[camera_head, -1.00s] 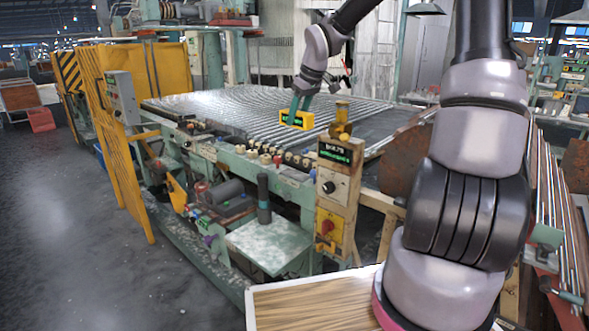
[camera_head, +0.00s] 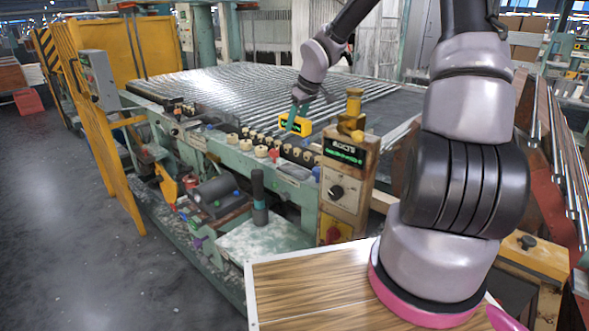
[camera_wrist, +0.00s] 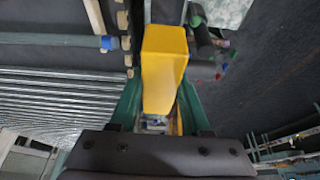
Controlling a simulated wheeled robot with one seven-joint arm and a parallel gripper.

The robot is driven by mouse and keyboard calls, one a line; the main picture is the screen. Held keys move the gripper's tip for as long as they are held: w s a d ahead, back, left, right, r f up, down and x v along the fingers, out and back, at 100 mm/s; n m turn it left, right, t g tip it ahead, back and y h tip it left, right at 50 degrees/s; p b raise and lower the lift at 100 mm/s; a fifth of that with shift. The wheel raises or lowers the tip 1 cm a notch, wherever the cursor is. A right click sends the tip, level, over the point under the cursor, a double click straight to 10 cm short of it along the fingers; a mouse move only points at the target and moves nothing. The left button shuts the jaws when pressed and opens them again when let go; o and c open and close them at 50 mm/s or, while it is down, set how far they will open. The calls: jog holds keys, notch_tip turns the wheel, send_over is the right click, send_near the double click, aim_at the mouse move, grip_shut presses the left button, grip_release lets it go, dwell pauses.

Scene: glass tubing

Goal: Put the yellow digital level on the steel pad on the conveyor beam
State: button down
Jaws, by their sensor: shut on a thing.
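The yellow digital level (camera_head: 296,126), with a green-lit display on its front, is held between the green fingers of my gripper (camera_head: 295,114). It appears in front of the roller bed, near the row of round knobs on the beam's front edge. In the wrist view the level (camera_wrist: 164,62) fills the space between the two fingers, and my gripper (camera_wrist: 158,108) is shut on it. The green conveyor beam (camera_head: 232,158) runs along the front of the machine. A pale plate (camera_head: 295,171) lies on it; I cannot tell whether this is the steel pad.
A control post (camera_head: 343,190) with a green display and a brass-coloured top stands right of the level. Several knobs (camera_head: 262,151) line the beam. A lower pale shelf (camera_head: 262,240) carries a dark upright cylinder (camera_head: 259,195). A wooden-topped surface (camera_head: 315,285) lies in front.

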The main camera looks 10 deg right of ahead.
aim_at(307, 131)
jog(key=f, duration=1.4)
jog(key=shift+s+a, duration=0.15)
jog(key=shift+a, duration=0.05)
jog(key=shift+f, duration=0.1)
jog(key=shift+c, duration=1.8)
grip_release()
jog(key=v, duration=1.2)
